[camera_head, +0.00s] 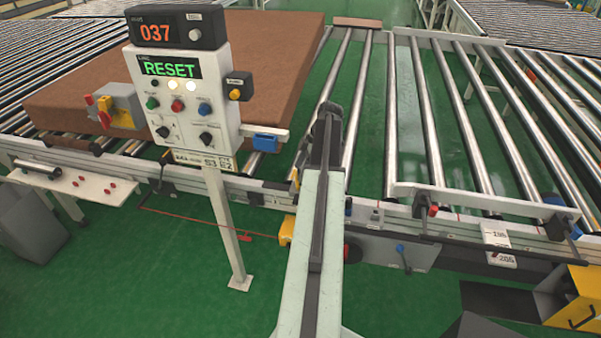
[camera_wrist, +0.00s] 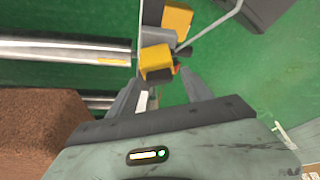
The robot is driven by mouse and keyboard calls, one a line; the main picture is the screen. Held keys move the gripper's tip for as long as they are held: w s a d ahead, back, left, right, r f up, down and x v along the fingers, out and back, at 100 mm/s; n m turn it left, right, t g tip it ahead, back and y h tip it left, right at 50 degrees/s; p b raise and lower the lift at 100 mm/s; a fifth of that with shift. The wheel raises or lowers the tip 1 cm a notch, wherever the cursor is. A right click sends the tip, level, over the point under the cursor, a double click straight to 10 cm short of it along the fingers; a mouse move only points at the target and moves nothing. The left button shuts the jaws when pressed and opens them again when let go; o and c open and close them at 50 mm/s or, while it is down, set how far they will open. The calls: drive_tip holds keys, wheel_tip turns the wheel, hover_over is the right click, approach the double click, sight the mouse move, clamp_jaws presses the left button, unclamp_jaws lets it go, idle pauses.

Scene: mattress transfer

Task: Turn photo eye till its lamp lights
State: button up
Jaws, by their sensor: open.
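A yellow block (camera_wrist: 157,61), which looks like the photo eye, sits on a grey mount beside the rollers in the wrist view. A small dark red and black part shows at its right side; I cannot make out a lit lamp. My gripper (camera_wrist: 160,77) is open, its two dark fingers spread apart with the yellow block just ahead between their tips. I cannot tell whether they touch it. In the head view my arm hides the gripper; a small yellow part (camera_head: 294,179) shows just left of the arm at the conveyor rail.
A control panel (camera_head: 187,100) on a post reads RESET, with 037 above and two pale lamps lit. The brown mattress (camera_head: 255,50) lies on the left rollers. The right roller bed (camera_head: 480,120) is bare. Another yellow part (camera_head: 287,229) sits below the rail.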

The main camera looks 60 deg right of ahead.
clamp_jaws()
drive_tip(key=shift+s+a+m+h, duration=0.2)
drive_tip(key=shift+m+h, duration=0.2)
drive_tip(key=shift+m, duration=0.5)
drive_tip(key=m, duration=0.2)
drive_tip(key=shift+w+d+m+t+h, duration=0.1)
drive_tip(key=shift+m+t+h, duration=0.3)
unclamp_jaws()
drive_tip(key=a+p+v, duration=0.1)
drive_tip(key=p+v, duration=0.6)
drive_tip(key=v, duration=0.1)
drive_tip(key=shift+d, duration=0.45)
